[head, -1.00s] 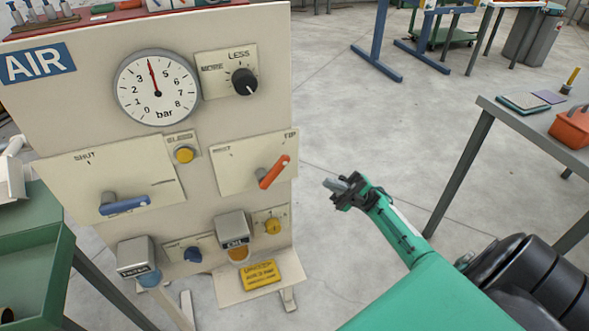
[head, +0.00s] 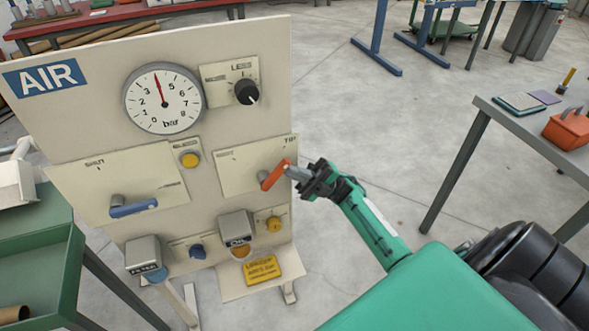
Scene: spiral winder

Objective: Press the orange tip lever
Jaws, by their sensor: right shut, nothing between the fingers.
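The orange tip lever (head: 273,176) sits on a cream plate at the right side of the AIR panel (head: 230,120). It slants up to the right, and its upper end lies under the word TIP. My right gripper (head: 296,173) is shut and empty. Its fingertips are at the upper right end of the lever, touching it or very close; I cannot tell which. My green right arm comes in from the lower right. My left gripper is not in view.
The panel also carries a pressure gauge (head: 164,98), a black knob (head: 246,91), a blue lever (head: 133,208) and a yellow button (head: 190,160). A grey table (head: 500,115) stands at the right. Open floor lies between the panel and that table.

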